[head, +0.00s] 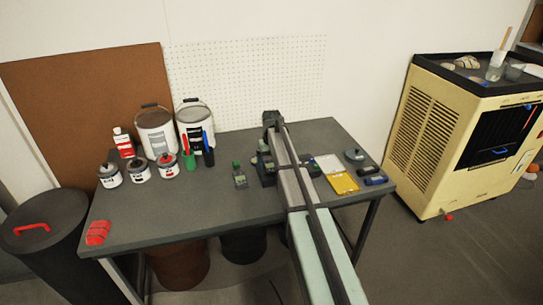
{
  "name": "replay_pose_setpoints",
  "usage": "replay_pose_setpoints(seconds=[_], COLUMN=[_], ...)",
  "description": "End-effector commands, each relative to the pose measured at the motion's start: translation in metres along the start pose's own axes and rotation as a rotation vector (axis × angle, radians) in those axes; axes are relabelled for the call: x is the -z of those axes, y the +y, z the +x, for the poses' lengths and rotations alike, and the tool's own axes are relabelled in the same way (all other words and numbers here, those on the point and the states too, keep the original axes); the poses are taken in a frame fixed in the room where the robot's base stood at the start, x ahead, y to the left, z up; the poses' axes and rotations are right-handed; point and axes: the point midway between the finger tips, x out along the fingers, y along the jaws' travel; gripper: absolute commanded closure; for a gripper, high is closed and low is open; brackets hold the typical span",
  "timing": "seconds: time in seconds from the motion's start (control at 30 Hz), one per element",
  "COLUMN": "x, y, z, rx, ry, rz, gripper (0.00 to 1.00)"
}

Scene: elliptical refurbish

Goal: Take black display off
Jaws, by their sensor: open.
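My arm, a long pale bar with a dark strip along it, runs from the bottom edge over the dark workbench (219,203) to a dark end part near the back. I cannot make out my gripper's fingers; the arm seems to hide them. Dark block-like parts (265,167) show close beside the arm, partly covered by it; I cannot tell what they are. A small black item (367,170) lies at the bench's right side, above a dark blue one (376,181). I cannot tell which thing is the black display.
Paint buckets (157,133), small cans and bottles stand at the back left. Red blocks (97,232) lie at the front left. A small green-topped device (240,178) is left of the arm; a yellow case (344,183) is right.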

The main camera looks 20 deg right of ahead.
Motion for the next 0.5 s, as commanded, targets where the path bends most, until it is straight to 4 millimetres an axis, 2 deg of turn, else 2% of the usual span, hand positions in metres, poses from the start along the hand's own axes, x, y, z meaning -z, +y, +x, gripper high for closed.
replay_pose_setpoints(seconds=[0.2,0.5], x=[0.0001,0.0001], y=[0.0,0.0], z=[0.0105,0.0116], rx=[0.0,0.0], ry=[0.001,0.001], rz=[0.0,0.0], gripper=[0.11,0.11])
